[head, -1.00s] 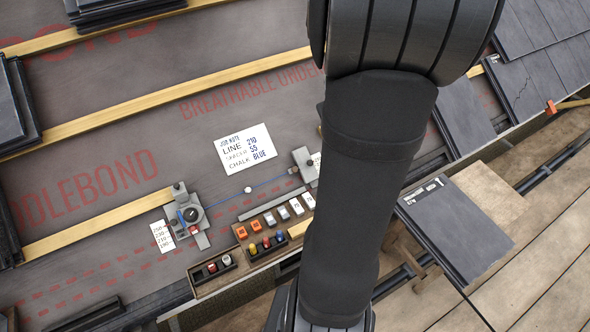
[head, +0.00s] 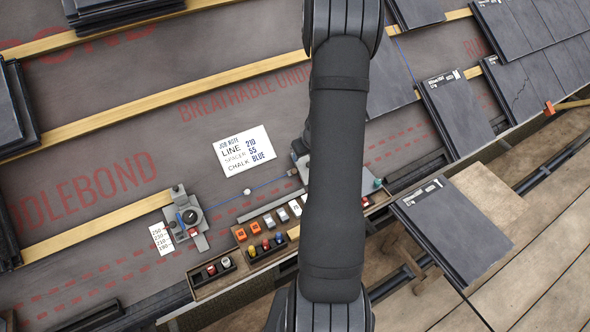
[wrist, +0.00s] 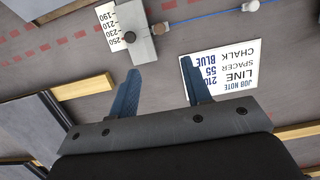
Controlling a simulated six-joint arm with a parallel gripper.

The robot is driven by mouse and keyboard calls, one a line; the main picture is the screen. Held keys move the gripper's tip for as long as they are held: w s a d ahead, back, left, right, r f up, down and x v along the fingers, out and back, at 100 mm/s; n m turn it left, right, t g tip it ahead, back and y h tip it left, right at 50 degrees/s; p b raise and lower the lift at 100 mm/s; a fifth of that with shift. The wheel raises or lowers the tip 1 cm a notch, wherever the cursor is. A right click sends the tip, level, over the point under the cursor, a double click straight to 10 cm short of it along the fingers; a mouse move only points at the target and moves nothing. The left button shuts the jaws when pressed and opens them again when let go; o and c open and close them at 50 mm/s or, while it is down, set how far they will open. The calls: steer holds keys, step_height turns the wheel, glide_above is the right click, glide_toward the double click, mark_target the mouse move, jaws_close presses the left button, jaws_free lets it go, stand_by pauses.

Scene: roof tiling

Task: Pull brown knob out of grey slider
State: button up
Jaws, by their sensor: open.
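The grey slider (wrist: 137,32) sits near the top of the wrist view, against a white number card (wrist: 108,22). In the head view the slider (head: 300,168) is partly hidden behind my arm, and my fingers are hidden there.
A white job note (wrist: 222,72) lies right of my fingers. In the head view, a second grey device with a dial (head: 188,217) stands left. A wooden tray (head: 197,280) with several coloured pieces lies along the lower edge. Yellow battens (head: 100,228) cross the membrane.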

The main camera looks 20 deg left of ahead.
mark_target(294, 171)
steer(key=x, duration=1.6)
steer(key=shift+f, duration=0.2)
jaws_close()
